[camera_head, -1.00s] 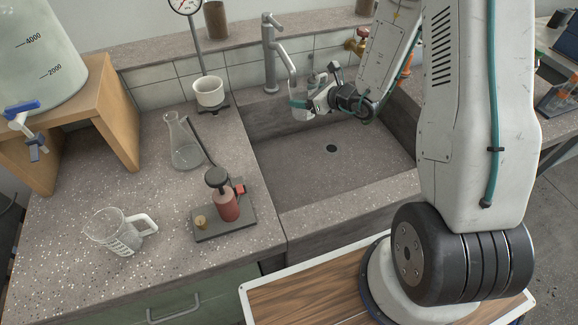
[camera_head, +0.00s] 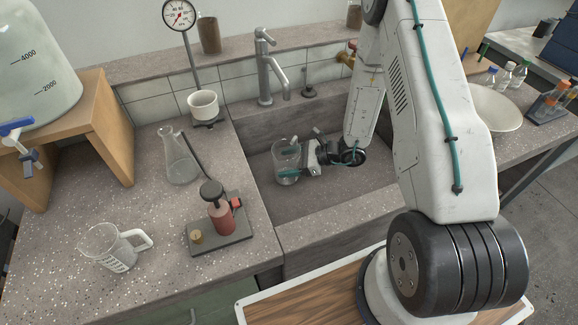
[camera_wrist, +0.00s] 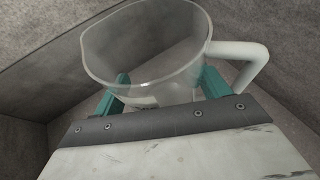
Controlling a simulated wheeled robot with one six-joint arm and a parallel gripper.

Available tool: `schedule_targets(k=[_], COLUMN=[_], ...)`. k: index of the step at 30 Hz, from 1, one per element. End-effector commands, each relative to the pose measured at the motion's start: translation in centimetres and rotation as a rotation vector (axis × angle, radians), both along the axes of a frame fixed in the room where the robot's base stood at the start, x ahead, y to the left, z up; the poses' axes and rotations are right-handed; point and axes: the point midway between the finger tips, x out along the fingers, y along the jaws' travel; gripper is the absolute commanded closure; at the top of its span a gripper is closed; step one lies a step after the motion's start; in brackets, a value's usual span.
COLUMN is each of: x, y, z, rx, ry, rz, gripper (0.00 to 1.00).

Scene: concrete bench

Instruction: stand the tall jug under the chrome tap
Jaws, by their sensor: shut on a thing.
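The tall jug (camera_head: 287,151) is clear with a white handle, which shows at the right in the wrist view (camera_wrist: 252,62). It is upright, inside the sink basin (camera_head: 345,190). My gripper (camera_head: 289,162) is shut on the jug, with teal fingers on either side of its wall, reaching in from the right. The chrome tap (camera_head: 265,72) stands on the back ledge. Its spout end is above the jug in the head view; I cannot tell whether it is straight overhead. I cannot tell whether the jug's base touches the basin floor. The drain is hidden.
A shorter jug (camera_head: 112,250) stands on the left counter, with a flask (camera_head: 178,160) and a red pump device (camera_head: 221,218). A brass valve (camera_head: 346,55) is behind my arm.

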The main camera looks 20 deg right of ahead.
Motion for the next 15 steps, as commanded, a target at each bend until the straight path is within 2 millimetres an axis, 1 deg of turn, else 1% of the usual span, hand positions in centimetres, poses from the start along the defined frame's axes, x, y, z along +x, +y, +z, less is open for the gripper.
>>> schedule_targets(k=[1,4,15], x=[0.0,0.0,0.0], y=[0.0,0.0,0.0], z=[-0.9,-1.8,-2.2], rx=[0.001,0.001,0.000], ry=[0.002,0.001,0.000], rz=[-0.001,-0.002,-0.002], gripper=[0.49,0.49,0.49])
